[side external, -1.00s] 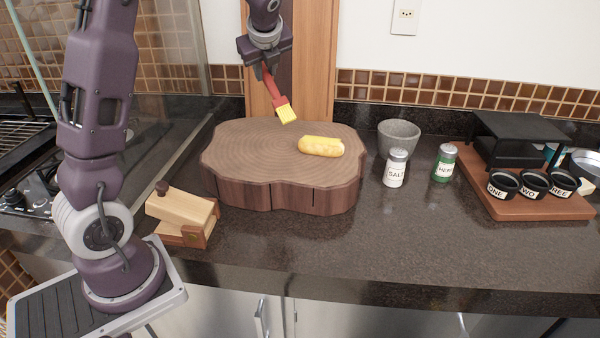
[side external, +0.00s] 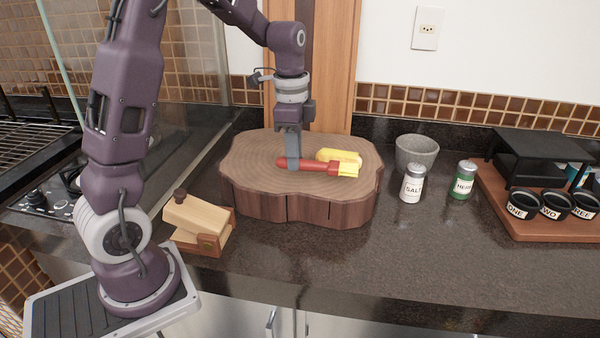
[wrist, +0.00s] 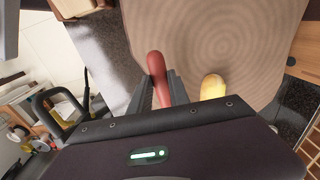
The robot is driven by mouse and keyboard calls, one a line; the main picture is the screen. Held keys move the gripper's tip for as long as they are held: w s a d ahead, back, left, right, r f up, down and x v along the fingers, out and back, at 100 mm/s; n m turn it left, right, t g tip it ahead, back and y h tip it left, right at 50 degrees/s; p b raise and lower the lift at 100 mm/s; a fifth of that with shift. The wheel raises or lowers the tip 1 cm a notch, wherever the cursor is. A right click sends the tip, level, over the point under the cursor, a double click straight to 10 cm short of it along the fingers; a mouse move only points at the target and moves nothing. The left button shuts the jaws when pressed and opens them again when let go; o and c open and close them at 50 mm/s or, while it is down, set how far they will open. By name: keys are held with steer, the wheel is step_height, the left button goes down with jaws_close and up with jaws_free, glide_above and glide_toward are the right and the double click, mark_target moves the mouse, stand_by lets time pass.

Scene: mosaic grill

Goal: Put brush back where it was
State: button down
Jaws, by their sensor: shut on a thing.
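The brush (side external: 318,164) has a red handle and a yellow head. It lies level, low over or on the wooden chopping block (side external: 300,209), its head pointing right in the side view. My gripper (side external: 293,165) points straight down and is shut on the brush's handle. In the wrist view the red handle (wrist: 156,68) shows between my two fingers, and the brush head is hidden behind the gripper body. A yellow corn cob (side external: 340,155) lies on the block just behind the brush, and it also shows in the wrist view (wrist: 213,88).
A wooden press (side external: 200,222) stands left of the block. A grey bowl (side external: 416,153), a salt shaker (side external: 412,184) and a green-labelled shaker (side external: 462,181) stand to the right. A wooden board (side external: 530,222) holds small black cups. The front counter is clear.

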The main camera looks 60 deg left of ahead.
steer(key=shift+f, duration=1.95)
steer(key=shift+f, duration=0.1)
steer(key=c, duration=1.2)
jaws_free()
steer(key=shift+c, duration=0.2)
